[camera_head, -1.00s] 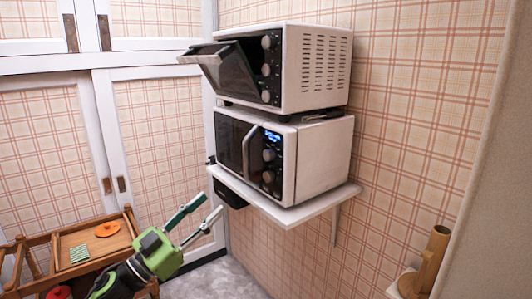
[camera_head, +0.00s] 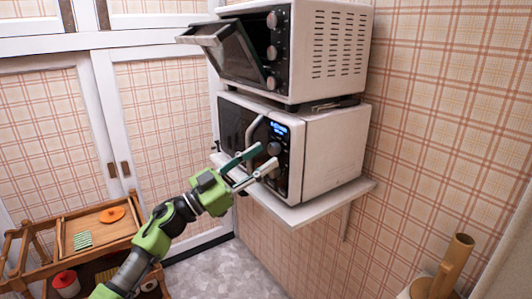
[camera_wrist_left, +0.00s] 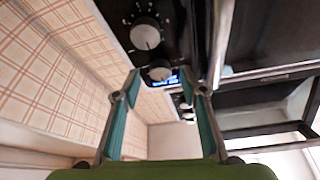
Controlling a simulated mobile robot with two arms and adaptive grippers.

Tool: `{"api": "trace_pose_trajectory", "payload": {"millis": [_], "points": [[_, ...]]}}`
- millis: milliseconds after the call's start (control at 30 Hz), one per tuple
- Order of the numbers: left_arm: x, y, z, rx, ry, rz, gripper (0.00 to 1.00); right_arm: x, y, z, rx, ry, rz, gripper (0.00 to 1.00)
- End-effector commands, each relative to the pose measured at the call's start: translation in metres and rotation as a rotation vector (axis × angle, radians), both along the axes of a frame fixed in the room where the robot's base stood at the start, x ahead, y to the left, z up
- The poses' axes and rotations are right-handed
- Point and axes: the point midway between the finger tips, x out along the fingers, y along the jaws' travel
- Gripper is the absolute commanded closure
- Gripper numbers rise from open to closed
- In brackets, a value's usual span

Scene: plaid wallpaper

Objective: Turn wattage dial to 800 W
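The white microwave (camera_head: 332,150) sits on the wall shelf, with a lit blue display (camera_head: 279,129) and two round dials on its black front panel. The upper dial (camera_head: 274,149) is beside my fingertips; the lower dial is largely hidden behind them. My left gripper (camera_head: 265,158) is open and empty in front of the panel. In the left wrist view, the two dials show as a nearer dial with printed marks (camera_wrist_left: 146,36) and a farther one (camera_wrist_left: 160,73) near the display. The fingers are apart, and I see no clear contact. The dial labels are unreadable. My right gripper is out of view.
A toaster oven (camera_head: 335,50) with its door tilted open stands above the microwave. The microwave door handle (camera_head: 252,128) juts out beside the dials. The shelf (camera_head: 310,210) edge lies below. A wooden cart (camera_head: 70,236) stands at lower left.

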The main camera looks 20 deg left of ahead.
Motion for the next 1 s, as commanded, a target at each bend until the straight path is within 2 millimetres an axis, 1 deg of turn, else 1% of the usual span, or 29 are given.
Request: {"api": "trace_pose_trajectory", "payload": {"millis": [33,100,200,500,533,567,600,667,1000], "points": [[0.0049,-0.0041,0.0037,-0.002,-0.002,-0.001,0.61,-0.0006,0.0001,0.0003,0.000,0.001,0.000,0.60],[0.0093,-0.0085,0.0051,-0.001,0.000,-0.001,0.61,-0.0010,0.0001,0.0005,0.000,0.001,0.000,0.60],[0.0130,-0.0118,0.0069,-0.001,0.001,0.001,0.61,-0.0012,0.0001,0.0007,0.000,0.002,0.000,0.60],[0.0143,-0.0128,0.0072,0.000,0.001,0.001,0.61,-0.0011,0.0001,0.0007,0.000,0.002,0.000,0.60],[0.0142,-0.0129,0.0071,0.000,0.001,0.001,0.66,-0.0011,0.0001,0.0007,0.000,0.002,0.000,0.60],[0.0142,-0.0129,0.0071,0.000,0.001,0.001,0.74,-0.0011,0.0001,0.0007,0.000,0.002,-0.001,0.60],[0.0142,-0.0129,0.0071,0.000,0.001,0.001,0.84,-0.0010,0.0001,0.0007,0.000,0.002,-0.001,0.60],[0.0141,-0.0129,0.0072,0.000,0.001,0.001,0.99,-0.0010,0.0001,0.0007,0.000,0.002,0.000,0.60],[0.0144,-0.0124,0.0070,0.020,-0.014,0.001,0.99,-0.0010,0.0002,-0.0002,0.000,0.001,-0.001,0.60]]}}
